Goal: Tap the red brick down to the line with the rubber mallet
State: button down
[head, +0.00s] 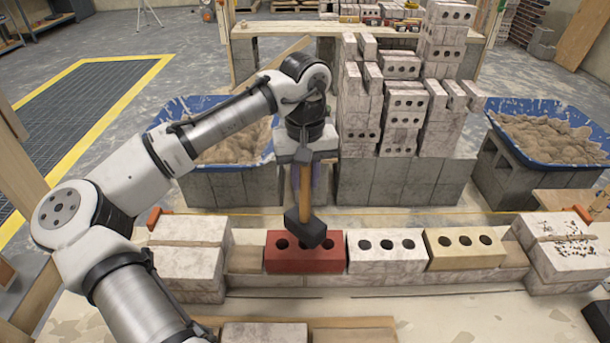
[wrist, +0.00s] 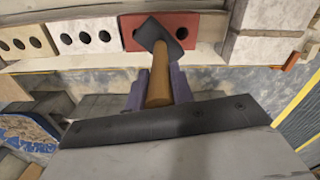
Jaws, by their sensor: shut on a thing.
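The red brick (head: 304,266) sits in the low wall course, left of a white brick and a yellow brick. My gripper (head: 308,185) is shut on the wooden handle of the rubber mallet (head: 306,229); purple fingers flank the handle in the wrist view (wrist: 158,92). The black mallet head (wrist: 162,34) hangs over the top of the red brick, tilted, hiding part of its holes. I cannot tell whether it touches. The yellow line (head: 420,212) runs behind the bricks between orange end blocks.
The white brick (head: 388,266) and yellow brick (head: 465,262) stand right of the red one. White block stacks (head: 190,262) close both ends. Blue mortar tubs (head: 204,107) on grey blocks and tall brick stacks (head: 403,118) stand behind.

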jog(key=m+b, duration=0.1)
jog(key=m, duration=0.1)
jog(key=m+b, duration=0.1)
jog(key=m, duration=0.1)
jog(key=shift+f, duration=0.3)
jog(key=m+b, duration=0.1)
jog(key=m, duration=0.1)
jog(key=shift+m, duration=0.3)
jog(key=shift+s+m+b, duration=0.1)
jog(key=shift+m+b, duration=0.4)
jog(key=shift+m, duration=0.7)
jog(key=shift+r, duration=0.1)
